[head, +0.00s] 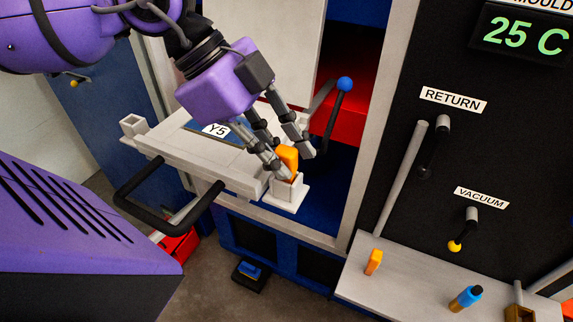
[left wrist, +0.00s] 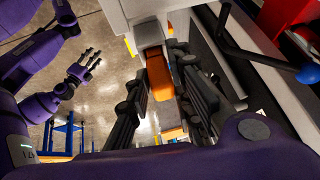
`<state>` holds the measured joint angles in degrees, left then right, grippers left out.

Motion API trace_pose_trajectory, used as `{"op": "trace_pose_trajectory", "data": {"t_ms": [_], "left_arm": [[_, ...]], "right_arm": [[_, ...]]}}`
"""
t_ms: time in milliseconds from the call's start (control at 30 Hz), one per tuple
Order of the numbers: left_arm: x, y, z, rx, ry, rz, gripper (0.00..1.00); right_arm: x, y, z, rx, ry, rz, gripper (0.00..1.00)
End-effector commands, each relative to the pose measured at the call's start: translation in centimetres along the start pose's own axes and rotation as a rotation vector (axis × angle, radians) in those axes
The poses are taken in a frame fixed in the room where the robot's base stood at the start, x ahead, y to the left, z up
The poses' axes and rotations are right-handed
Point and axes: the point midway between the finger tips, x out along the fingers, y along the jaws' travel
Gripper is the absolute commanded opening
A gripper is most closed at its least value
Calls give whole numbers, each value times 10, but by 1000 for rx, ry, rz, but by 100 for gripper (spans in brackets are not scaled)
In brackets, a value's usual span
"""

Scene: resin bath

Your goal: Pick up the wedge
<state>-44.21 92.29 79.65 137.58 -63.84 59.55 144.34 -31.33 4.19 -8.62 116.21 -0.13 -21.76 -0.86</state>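An orange wedge (head: 288,157) stands upright in a small pale socket (head: 286,194) at the end of the grey ledge. My left gripper (head: 290,163) is lowered over it, one finger on each side. In the left wrist view the wedge (left wrist: 158,74) lies between the fingers, which look spread with gaps beside it. A second, smaller orange piece (head: 374,262) lies on the grey shelf at the right; I cannot tell whether it is also a wedge. My right gripper (left wrist: 84,66) shows in the left wrist view, fingers apart and empty.
A lever with a blue knob (head: 345,84) stands close to the right of my left gripper. A black handle (head: 168,196) juts from the ledge. A black panel rises at the right.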

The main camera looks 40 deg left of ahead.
Motion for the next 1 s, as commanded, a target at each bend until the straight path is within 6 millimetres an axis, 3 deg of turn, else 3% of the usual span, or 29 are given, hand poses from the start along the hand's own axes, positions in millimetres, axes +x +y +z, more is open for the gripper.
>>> {"op": "trace_pose_trajectory", "data": {"t_ms": [533,1000], "left_arm": [[-6,-3,-4,2,2,-7,0],[-77,-14,-47,2,4,-7,0]], "right_arm": [[-1,0,-1,0,1,0,46],[-7,1,-8,4,9,1,46]]}}
